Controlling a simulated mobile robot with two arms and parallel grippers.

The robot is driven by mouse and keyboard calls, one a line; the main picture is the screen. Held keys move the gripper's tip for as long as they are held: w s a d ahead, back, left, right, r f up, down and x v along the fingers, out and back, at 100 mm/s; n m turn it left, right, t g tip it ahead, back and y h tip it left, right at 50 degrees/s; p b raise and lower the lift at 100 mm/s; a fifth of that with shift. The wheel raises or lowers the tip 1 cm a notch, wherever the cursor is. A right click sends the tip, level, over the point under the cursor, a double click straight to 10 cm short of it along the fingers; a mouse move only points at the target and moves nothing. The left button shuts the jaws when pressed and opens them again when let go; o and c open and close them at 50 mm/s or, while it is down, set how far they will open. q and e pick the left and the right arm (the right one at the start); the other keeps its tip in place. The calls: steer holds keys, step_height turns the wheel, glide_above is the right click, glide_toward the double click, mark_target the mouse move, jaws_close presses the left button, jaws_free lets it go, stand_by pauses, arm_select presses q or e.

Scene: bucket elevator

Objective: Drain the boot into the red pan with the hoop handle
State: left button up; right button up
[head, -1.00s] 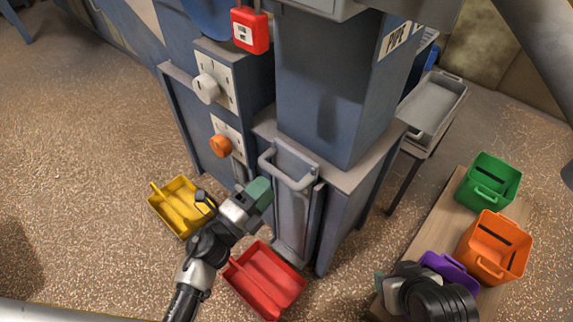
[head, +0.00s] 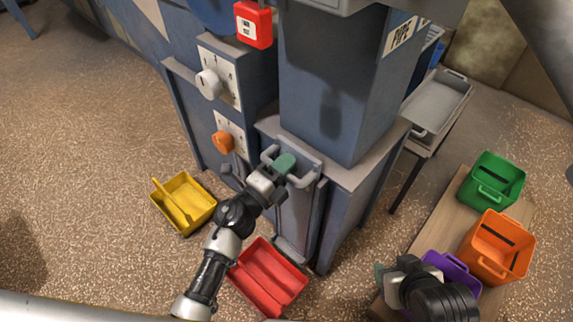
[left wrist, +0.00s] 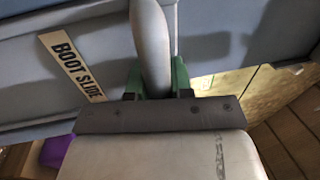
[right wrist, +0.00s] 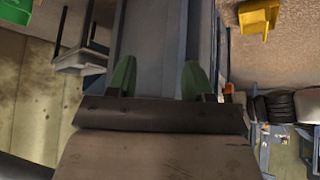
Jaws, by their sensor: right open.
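The boot slide is an upright grey plate (head: 296,215) low on the blue machine, with a grey bar handle (head: 308,180) at its top. In the left wrist view its label reads BOOT SLIDE (left wrist: 77,67). My left gripper (head: 285,163) is at the handle; in the left wrist view its green fingers (left wrist: 157,80) are closed on both sides of the bar (left wrist: 152,40). The red pan (head: 268,278) lies on the floor just in front of the slide, with a lengthwise bar across it; no hoop is clearly visible. My right gripper (right wrist: 157,80) is open and empty at lower right in the head view.
A yellow pan (head: 184,203) lies on the floor at left. Green (head: 491,180), orange (head: 497,248) and purple (head: 452,273) bins stand on a wooden board at right. A grey tray (head: 437,105) stands behind. White (head: 209,85) and orange (head: 222,141) knobs are on the machine.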

arm_select(q)
jaws_close()
step_height(320, 180, up, 8)
steer(key=p, duration=0.7)
steer(key=shift+p, duration=0.3)
arm_select(e)
steer(key=s+f+g, duration=0.2)
steer(key=f, duration=0.5)
steer(key=s+d+f+g+h, duration=0.1)
steer(key=f+g, duration=0.1)
steer(key=f, duration=0.5)
steer(key=shift+s+d+g, duration=0.15)
steer(key=shift+s+g, duration=0.15)
steer(key=shift+s, duration=0.1)
arm_select(q)
steer(key=o, duration=0.6)
jaws_free()
steer(key=shift+f, duration=0.2)
